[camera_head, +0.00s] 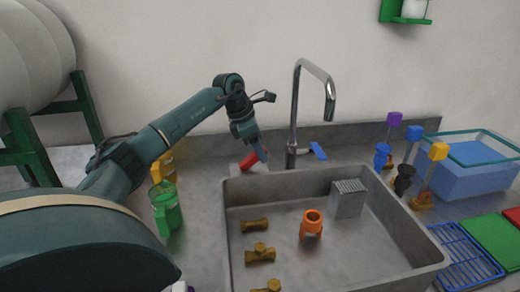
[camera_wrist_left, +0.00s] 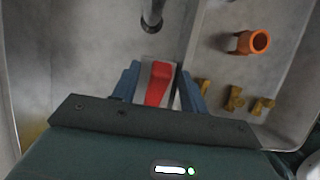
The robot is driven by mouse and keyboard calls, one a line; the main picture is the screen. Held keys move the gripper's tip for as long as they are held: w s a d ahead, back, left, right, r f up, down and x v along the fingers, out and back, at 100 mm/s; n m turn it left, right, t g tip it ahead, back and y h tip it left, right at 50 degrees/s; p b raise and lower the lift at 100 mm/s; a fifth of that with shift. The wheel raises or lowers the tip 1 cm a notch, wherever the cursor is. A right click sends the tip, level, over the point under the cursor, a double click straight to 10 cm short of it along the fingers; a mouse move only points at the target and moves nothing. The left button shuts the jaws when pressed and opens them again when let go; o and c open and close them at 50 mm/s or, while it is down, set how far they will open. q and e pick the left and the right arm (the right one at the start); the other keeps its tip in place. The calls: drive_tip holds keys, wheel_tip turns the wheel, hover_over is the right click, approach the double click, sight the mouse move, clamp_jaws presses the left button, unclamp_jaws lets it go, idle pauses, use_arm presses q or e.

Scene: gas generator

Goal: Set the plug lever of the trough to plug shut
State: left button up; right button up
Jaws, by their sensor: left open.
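The plug lever (camera_head: 250,160) is red and sits on a light base on the counter behind the sink's back left corner. In the left wrist view the red lever (camera_wrist_left: 158,85) on its grey-white base shows between my two blue fingers. My left gripper (camera_head: 262,154) points down at the lever, and its fingers (camera_wrist_left: 158,80) are spread, one on each side. Whether they touch it I cannot tell. The trough is a grey sink (camera_head: 226,225); its plug is not clearly visible. My right gripper is not in view.
A chrome faucet (camera_head: 294,110) with a blue handle (camera_head: 318,150) stands right of the lever. The sink holds an orange piece (camera_head: 312,222), a metal box (camera_head: 348,198) and several brown pieces. A green jug (camera_head: 166,207) stands left, a blue basin (camera_head: 462,180) right.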

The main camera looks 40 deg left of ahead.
use_arm(q)
drive_tip(key=shift+f, duration=0.25)
drive_tip(key=shift+c, duration=0.5)
clamp_jaws()
